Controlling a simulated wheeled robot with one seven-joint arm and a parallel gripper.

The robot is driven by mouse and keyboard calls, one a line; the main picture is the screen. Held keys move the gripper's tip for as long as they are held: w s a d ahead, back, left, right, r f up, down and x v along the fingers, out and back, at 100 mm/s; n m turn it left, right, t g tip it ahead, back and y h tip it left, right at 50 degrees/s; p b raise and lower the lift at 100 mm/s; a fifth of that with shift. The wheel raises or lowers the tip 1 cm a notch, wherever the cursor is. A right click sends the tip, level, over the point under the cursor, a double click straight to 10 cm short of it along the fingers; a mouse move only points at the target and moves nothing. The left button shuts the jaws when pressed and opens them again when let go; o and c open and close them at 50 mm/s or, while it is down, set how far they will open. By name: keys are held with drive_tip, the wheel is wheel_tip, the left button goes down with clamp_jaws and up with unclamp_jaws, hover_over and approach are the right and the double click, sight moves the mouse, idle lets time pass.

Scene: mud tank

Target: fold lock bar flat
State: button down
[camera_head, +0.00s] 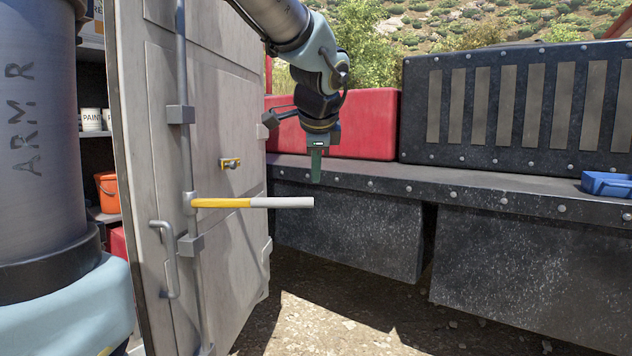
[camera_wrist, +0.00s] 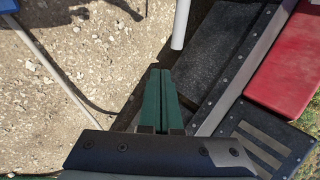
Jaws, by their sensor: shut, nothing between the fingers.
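The lock bar (camera_head: 250,203) has a yellow inner part and a pale grey outer end. It sticks out roughly level to the right from the upright rod on the grey door (camera_head: 220,120). My gripper (camera_head: 316,180) points down, its green fingers shut and empty. In the head view its tips appear just above the bar's free end; the depth gap is hard to tell. In the wrist view, a pale rod end, likely the lock bar (camera_wrist: 181,25), comes in from the top, ahead of the closed fingertips (camera_wrist: 160,72) and apart from them.
Behind my gripper is a dark riveted ledge (camera_head: 470,190) with a red box (camera_head: 370,125) and a blue tray (camera_head: 606,183). Open gravel (camera_head: 320,320) lies below the bar.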

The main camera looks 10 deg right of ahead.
drive_tip(key=w+r+p+x, duration=0.1)
drive_tip(key=p+x, duration=0.1)
drive_tip(key=x, duration=1)
drive_tip(key=shift+w+p, duration=0.35)
drive_tip(key=shift+w, duration=0.1)
drive_tip(key=shift+d+r, duration=0.1)
drive_tip(key=shift+r, duration=0.05)
